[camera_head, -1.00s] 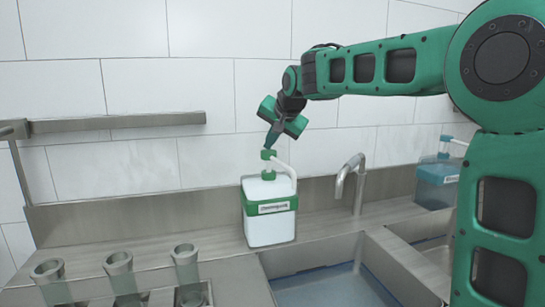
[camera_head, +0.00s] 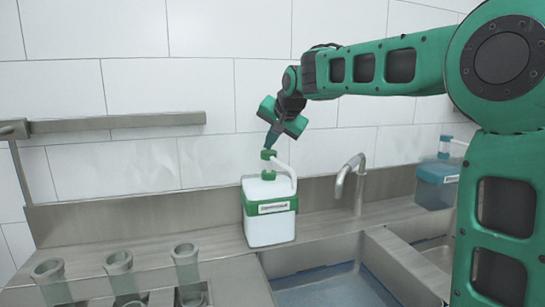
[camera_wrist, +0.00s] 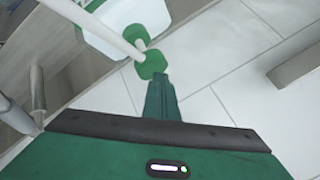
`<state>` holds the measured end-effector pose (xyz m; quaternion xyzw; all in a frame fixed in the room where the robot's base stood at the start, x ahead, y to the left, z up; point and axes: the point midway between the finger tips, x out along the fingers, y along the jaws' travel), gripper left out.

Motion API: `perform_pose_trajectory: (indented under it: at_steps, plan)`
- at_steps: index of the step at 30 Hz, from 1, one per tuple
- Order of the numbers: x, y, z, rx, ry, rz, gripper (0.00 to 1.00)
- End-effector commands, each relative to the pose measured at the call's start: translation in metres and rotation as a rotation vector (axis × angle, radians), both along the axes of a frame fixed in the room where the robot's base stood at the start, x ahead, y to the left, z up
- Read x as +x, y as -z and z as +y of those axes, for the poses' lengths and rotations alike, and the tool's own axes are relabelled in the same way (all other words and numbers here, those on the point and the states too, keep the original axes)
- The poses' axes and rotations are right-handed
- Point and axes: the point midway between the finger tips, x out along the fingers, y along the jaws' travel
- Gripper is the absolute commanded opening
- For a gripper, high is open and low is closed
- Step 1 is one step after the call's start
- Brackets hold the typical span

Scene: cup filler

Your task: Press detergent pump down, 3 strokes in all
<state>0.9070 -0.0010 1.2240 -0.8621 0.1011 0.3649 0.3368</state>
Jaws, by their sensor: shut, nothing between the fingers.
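The detergent bottle (camera_head: 268,225) is a white jug with a green band and a label, upright on the steel counter behind the sink. Its pump (camera_head: 268,164) has a green head and a white spout tube that curves to the right. My gripper (camera_head: 268,147) is shut and empty, its fingertips pointing down at the top of the pump head, touching it or very close. In the wrist view, the shut fingers (camera_wrist: 161,84) end right beside the green pump head (camera_wrist: 151,64), with the white tube and part of the jug beyond. Whether they touch cannot be told exactly.
A metal faucet (camera_head: 350,183) stands right of the jug over the sink basin (camera_head: 335,285). A blue container (camera_head: 436,186) with its own pump stands farther right. Several clear cups (camera_head: 118,263) sit in holders at front left. A steel shelf rail (camera_head: 120,122) runs along the tiled wall.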

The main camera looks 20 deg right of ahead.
Motion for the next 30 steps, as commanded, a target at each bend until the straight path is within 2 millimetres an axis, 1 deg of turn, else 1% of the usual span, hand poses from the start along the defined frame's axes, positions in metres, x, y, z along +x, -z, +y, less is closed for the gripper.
perform_pose_trajectory:
  at_steps: [14, 22, 30]
  plan:
    - [-0.0002, 0.0015, 0.0000, 0.000, 0.000, 0.003, 0.00]
    - [-0.0018, 0.0091, 0.0000, 0.000, 0.000, 0.004, 0.00]
    - [-0.0020, 0.0097, 0.0001, 0.000, 0.000, 0.004, 0.00]
